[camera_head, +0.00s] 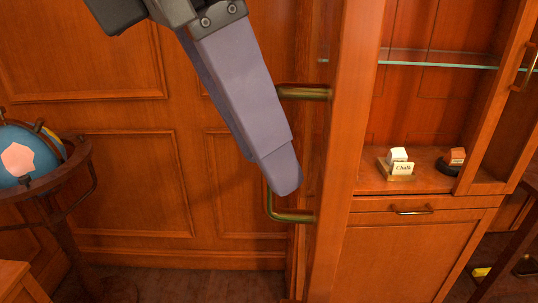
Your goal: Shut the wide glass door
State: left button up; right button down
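The glass door (350,130) with a wooden frame stands open from the cabinet, seen nearly edge-on; its pane hardly shows. A brass bar handle (303,93) sticks out from its left side, and its lower end (290,217) shows near the bottom. My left gripper (278,175) comes down from the top, with a long lilac finger in front of the handle's upright bar. The finger hides part of the bar. I cannot tell whether the other finger is behind the bar or whether the gripper is shut on it. My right gripper is not in view.
Another framed door (502,90) with a brass handle stands at the right. A globe (22,155) on a wooden stand is at the left. Panelled wall stands behind.

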pick_arm(q)
jog(key=shift+x, duration=1.05)
jog(key=shift+r, duration=0.1)
grip_shut()
